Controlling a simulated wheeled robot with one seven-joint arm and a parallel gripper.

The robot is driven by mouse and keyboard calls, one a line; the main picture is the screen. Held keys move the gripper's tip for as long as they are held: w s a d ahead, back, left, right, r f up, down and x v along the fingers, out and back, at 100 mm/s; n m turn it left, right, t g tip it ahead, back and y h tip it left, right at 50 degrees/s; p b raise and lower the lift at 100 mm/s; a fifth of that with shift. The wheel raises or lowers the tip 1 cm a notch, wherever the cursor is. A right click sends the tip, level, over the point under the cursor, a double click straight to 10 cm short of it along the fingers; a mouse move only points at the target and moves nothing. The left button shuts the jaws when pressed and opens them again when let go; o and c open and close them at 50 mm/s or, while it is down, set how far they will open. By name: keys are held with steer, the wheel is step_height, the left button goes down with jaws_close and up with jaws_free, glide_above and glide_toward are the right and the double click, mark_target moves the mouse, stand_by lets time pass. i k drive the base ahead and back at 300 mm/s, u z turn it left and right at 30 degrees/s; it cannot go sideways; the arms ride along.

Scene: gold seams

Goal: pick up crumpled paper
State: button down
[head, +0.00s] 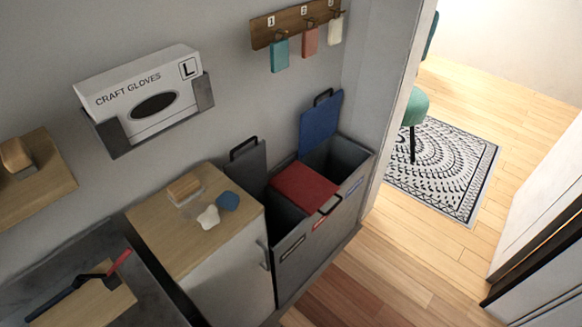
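A small white crumpled piece (208,217), which looks like the crumpled paper, lies on the wooden top of a low white cabinet (176,231). It is close to a dark blue rounded object (228,201) on its right and a wooden block on a pale base (185,189) behind it. I cannot tell whether it touches them. My gripper is not in view.
Right of the cabinet stands a grey sorting bin (328,229) with black and blue lids raised and a red lid (303,187) down. A glove box (140,97) and hooked tags (311,41) hang above. A red-handled tool (95,279) lies lower left.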

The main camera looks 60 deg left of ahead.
mark_target(210, 218)
steer(key=i, duration=0.7)
steer(key=u, duration=3.7)
steer(key=i, duration=0.5)
steer(key=k, duration=0.5)
steer(key=z, duration=1.55)
steer(key=i, duration=1.3)
steer(key=u, duration=0.15)
